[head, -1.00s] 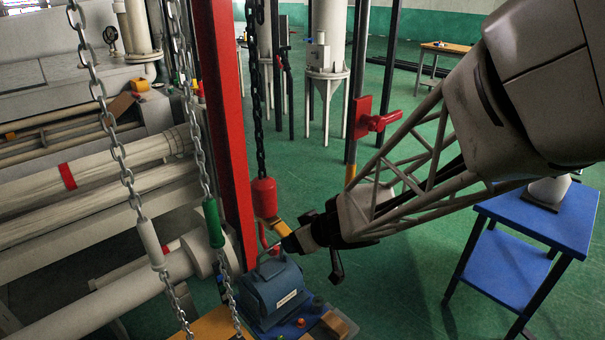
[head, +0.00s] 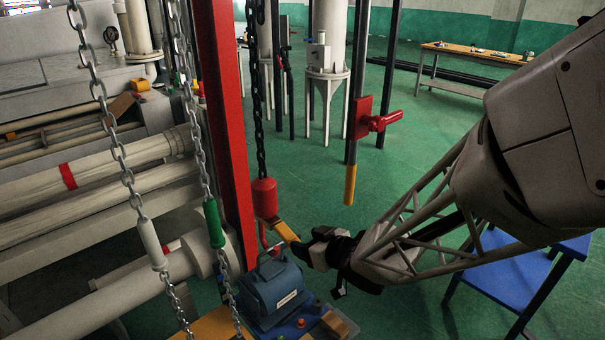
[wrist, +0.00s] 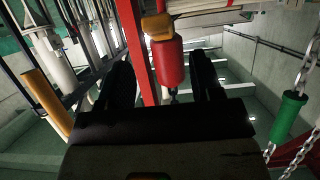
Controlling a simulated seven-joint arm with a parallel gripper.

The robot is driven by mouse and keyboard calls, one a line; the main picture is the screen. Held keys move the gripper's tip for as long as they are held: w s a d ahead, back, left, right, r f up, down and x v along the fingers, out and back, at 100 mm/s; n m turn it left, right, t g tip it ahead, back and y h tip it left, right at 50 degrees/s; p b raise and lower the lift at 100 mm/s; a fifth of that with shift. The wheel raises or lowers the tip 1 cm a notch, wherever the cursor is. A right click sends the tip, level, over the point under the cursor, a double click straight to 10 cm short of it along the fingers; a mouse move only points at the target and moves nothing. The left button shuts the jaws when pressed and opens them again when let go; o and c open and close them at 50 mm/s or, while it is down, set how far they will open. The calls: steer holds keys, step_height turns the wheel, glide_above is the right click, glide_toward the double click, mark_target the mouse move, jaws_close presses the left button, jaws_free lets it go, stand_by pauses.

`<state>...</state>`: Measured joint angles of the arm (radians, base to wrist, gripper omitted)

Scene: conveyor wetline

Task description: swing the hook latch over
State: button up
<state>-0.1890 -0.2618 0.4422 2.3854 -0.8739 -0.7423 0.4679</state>
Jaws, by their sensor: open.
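A red hook block (head: 264,198) hangs on a black chain. A curved red hook (head: 263,236) shows below it. A yellow-orange tab (head: 285,230) sticks out to the right beside the hook; it looks like the latch. My gripper (head: 304,252) is just right of and below the tab; I cannot tell whether they touch. In the wrist view my gripper (wrist: 163,78) is open, with dark fingers to either side of the red block (wrist: 168,62). The orange tab (wrist: 157,27) shows at the block's top there. Nothing is seen gripped.
A blue box (head: 275,290) with a grey handle stands beneath the hook. A red post (head: 222,130) rises close left. Silver chains hang further left, one with a green sleeve (head: 214,222).

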mark_target(290, 236)
steer(key=shift+x, duration=3.9)
jaws_close()
